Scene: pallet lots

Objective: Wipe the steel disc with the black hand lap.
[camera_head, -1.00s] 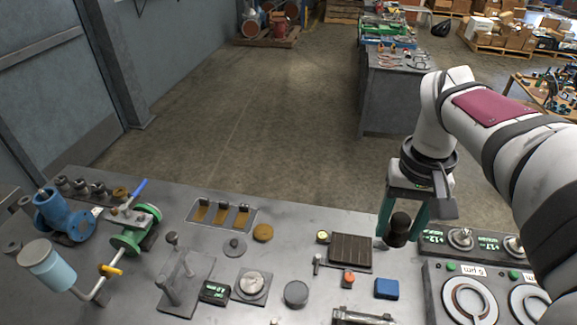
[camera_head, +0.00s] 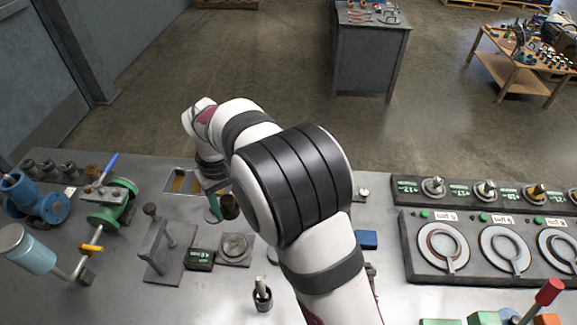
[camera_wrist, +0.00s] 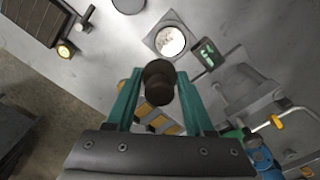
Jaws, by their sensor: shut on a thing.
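My gripper (camera_wrist: 160,88) has teal fingers and is shut on the black hand lap (camera_wrist: 158,76), a dark round knob-like piece. In the head view the gripper (camera_head: 222,206) holds the lap (camera_head: 230,207) above the bench, near the tray with brown pads. The steel disc (camera_head: 236,246) sits on a square dark plate to the front of the lap, and the two are apart. In the wrist view the disc (camera_wrist: 170,41) looks bright and shiny, with the lap apart from it. My arm hides part of the bench to the right.
A tray with brown pads (camera_head: 178,181) lies beside my gripper. A small display box (camera_head: 201,259) and a steel stand (camera_head: 156,262) stand left of the disc. A blue block (camera_head: 366,239) and a dark gauge panel (camera_head: 412,265) are at right.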

